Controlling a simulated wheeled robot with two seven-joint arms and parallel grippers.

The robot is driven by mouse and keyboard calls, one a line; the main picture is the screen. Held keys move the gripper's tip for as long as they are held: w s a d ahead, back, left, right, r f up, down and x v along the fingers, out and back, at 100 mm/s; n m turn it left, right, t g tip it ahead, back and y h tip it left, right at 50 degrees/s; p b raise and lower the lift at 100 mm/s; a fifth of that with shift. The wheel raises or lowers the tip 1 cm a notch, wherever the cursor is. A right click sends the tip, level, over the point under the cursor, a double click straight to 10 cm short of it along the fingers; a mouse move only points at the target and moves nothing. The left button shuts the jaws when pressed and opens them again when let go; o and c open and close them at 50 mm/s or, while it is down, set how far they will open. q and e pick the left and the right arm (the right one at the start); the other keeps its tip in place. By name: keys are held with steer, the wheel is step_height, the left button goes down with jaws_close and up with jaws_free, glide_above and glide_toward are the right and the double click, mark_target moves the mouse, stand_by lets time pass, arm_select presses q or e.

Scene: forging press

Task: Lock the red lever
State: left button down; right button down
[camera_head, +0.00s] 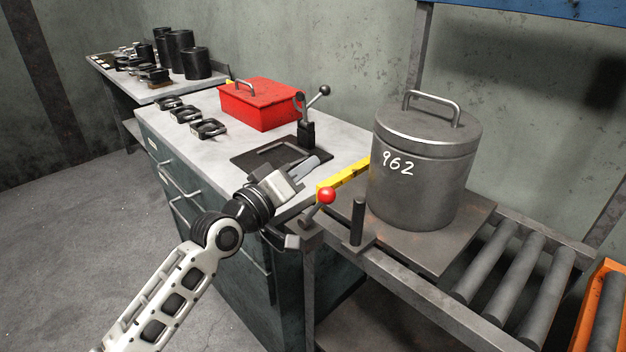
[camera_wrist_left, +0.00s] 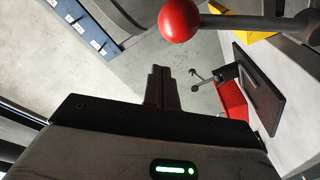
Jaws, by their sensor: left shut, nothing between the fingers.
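The red lever is a metal rod with a red ball knob (camera_head: 326,195) on a bracket at the left front corner of the roller table. Its knob also shows large near the top of the left wrist view (camera_wrist_left: 179,20), with the rod running off to the right. My left gripper (camera_head: 306,166) is just left of and beyond the knob in the head view, apart from it. Its fingers are shut and empty, and they show in the left wrist view (camera_wrist_left: 161,84) below the knob. My right gripper is not in view.
A large lidded metal pot (camera_head: 424,170) marked 962 stands on the roller table (camera_head: 440,258). A short dark post (camera_head: 357,222) stands right of the lever. A red box (camera_head: 260,103) and a black-knobbed lever (camera_head: 307,130) stand on the grey workbench (camera_head: 205,152). A yellow strip (camera_head: 343,180) lies behind the knob.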

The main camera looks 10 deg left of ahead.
arm_select(q)
steer(key=r+b+v, duration=0.1)
steer(key=v, duration=0.9)
steer(key=shift+f, duration=0.4)
steer(key=shift+a, duration=0.1)
steer(key=s+f+m+g+y, duration=0.2)
steer(key=s+f+y, duration=0.1)
steer(key=s+f, duration=0.6)
steer(key=s+d+f+m+g+y, duration=0.1)
steer(key=s+f+m+g+y, duration=0.2)
steer(key=s+f, duration=0.7)
step_height(320, 180, down, 8)
steer(key=shift+r+g+y, duration=0.15)
steer(key=shift+g+y, duration=0.15)
steer(key=shift+y, duration=0.2)
